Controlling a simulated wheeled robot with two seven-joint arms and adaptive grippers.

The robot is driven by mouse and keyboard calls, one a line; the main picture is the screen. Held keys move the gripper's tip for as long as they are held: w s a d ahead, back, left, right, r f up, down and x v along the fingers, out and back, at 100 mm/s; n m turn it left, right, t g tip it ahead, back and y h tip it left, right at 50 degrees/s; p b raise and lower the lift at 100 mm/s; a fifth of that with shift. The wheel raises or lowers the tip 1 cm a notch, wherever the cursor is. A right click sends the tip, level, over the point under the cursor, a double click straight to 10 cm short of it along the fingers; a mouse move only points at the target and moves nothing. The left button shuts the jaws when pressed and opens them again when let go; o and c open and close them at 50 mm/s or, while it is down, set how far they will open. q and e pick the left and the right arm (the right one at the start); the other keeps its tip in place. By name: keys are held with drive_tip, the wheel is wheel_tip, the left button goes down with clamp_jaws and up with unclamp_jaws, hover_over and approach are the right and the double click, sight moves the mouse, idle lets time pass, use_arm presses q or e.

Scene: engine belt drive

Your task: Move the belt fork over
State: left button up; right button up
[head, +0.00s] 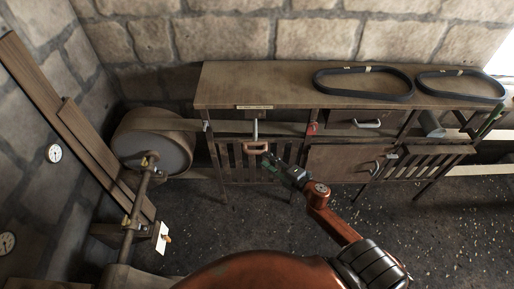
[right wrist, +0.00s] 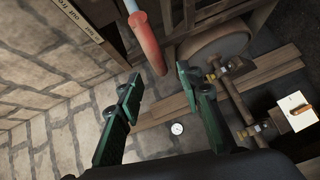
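The belt fork's handle shows in the head view as a reddish-brown grip (head: 255,147) under a metal stem, below a small label plate on the bench front. In the right wrist view a red grip (right wrist: 149,45) on a pale metal rod extends from the top edge toward the space between the fingers. My right gripper (head: 269,160) is just to the lower right of the handle in the head view. In the right wrist view its green fingers (right wrist: 159,78) are apart, with the grip's end just beyond their tips. No hold shows. My left gripper is not in view.
A wooden bench (head: 240,80) carries two black belts (head: 362,82) (head: 460,86). A large drum (head: 152,140) stands left with a flat belt running rightward. A shaft (head: 136,195) and a white card (head: 161,237) are nearer. The gravel floor right of my arm is clear.

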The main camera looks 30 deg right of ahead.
sight(255, 152)
drive_tip(key=shift+x, duration=3.95)
drive_tip(key=shift+r, duration=0.1)
drive_tip(key=shift+c, duration=0.6)
clamp_jaws()
drive_tip(key=shift+d, duration=0.1)
